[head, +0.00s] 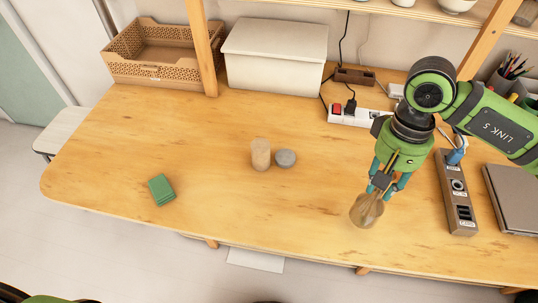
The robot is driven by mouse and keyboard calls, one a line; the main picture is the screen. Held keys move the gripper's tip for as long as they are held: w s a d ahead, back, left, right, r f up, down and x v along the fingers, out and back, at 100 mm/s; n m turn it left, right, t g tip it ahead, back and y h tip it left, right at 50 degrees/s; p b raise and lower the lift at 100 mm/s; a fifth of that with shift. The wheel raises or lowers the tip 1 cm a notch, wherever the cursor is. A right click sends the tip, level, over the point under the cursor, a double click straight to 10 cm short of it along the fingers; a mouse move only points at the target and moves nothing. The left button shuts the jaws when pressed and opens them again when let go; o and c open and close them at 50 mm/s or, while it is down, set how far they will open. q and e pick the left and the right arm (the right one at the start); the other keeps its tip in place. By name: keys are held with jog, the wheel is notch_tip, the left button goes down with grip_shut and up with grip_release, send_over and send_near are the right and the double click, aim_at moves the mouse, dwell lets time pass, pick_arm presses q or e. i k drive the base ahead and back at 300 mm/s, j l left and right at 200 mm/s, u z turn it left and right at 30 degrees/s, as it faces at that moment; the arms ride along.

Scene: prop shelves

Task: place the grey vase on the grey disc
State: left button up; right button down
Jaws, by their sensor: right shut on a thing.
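The grey vase (367,211) is a rounded, brownish-grey, partly see-through body near the front of the table, right of centre. My right gripper (382,184) points down and is shut on its narrow upper part. The fingers hide the vase's top, and I cannot tell whether its base touches the table. The grey disc (286,158) is a small round piece on the table, up and left of the vase, with nothing on it. My left gripper is not in view.
A beige cylinder (261,153) stands just left of the disc. Green squares (161,189) lie at left. A white box (275,55), a basket (150,72) and a power strip (349,117) line the back. A grey socket block (456,195) stands right of the vase.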

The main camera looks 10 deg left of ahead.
aim_at(285, 156)
jog(key=l+u, duration=0.15)
jog(key=u, duration=0.35)
jog(key=l+u, duration=0.1)
jog(key=u, duration=0.35)
jog(key=k+l+u, duration=0.1)
jog(key=u, duration=0.4)
jog(key=l, duration=0.45)
jog(key=i, duration=0.2)
jog(key=u, duration=0.05)
